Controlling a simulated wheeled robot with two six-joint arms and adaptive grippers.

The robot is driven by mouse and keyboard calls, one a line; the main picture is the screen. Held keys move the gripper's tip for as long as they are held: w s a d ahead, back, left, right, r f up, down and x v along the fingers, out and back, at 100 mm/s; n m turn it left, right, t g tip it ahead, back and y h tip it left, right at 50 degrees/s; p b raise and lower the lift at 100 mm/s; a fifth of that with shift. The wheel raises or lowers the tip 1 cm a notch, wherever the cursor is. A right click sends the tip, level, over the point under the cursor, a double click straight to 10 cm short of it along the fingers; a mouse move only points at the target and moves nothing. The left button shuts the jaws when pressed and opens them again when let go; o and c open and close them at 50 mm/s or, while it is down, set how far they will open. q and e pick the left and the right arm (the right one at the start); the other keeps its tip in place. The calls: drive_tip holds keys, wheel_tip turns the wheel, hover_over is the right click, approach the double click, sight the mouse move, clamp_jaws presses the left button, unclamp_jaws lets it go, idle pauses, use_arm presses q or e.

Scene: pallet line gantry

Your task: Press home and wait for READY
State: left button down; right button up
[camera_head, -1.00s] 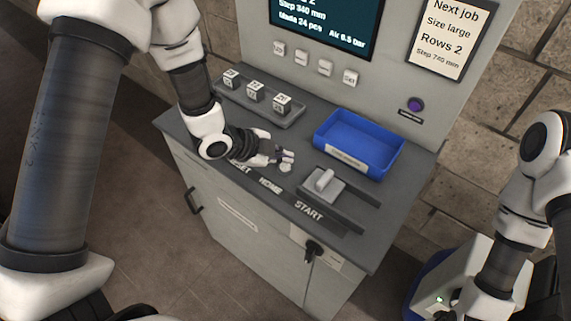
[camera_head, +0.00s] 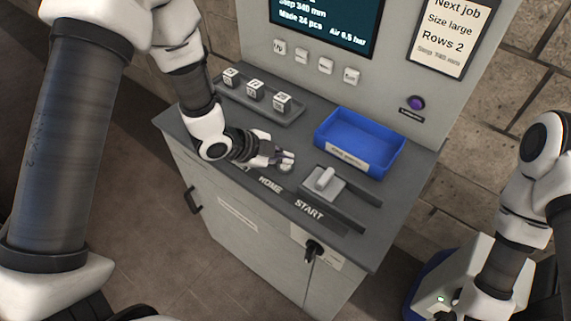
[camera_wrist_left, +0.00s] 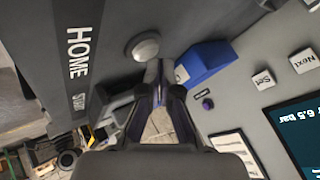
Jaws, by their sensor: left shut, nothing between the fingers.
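The round pale HOME button (camera_wrist_left: 145,47) sits on the grey console top beside the HOME label (camera_wrist_left: 78,50) in the left wrist view. In the head view the button (camera_head: 286,168) shows just below my fingertips. My left gripper (camera_head: 287,158) is shut and empty, low over the console close to the button. In the wrist view its fingertips (camera_wrist_left: 159,70) are beside the button; I cannot tell whether they touch anything. The screen (camera_head: 325,22) is cut off at the top; its visible lines read Step 340 mm, Made 24 pcs, Air 6.5 bar. My right gripper is out of view.
A grey lever (camera_head: 323,180) stands right of the button, near the START label (camera_head: 309,210). A blue tray (camera_head: 398,160) lies behind it. Several marked cubes sit in a grey tray (camera_head: 291,122) at the back left. Keys and a purple button (camera_head: 415,103) are on the upright panel.

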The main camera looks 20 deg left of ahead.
sight(283, 166)
use_arm(q)
drive_tip(key=shift+f+b, duration=0.35)
drive_tip(key=shift+f, duration=0.1)
idle(0.6)
drive_tip(key=shift+r+p, duration=0.7)
drive_tip(key=shift+r, duration=0.2)
wheel_tip(283, 166, up, 5)
drive_tip(key=p, duration=0.4)
drive_tip(key=shift+r, duration=0.1)
idle(0.3)
drive_tip(key=shift+a, duration=0.1)
idle(0.3)
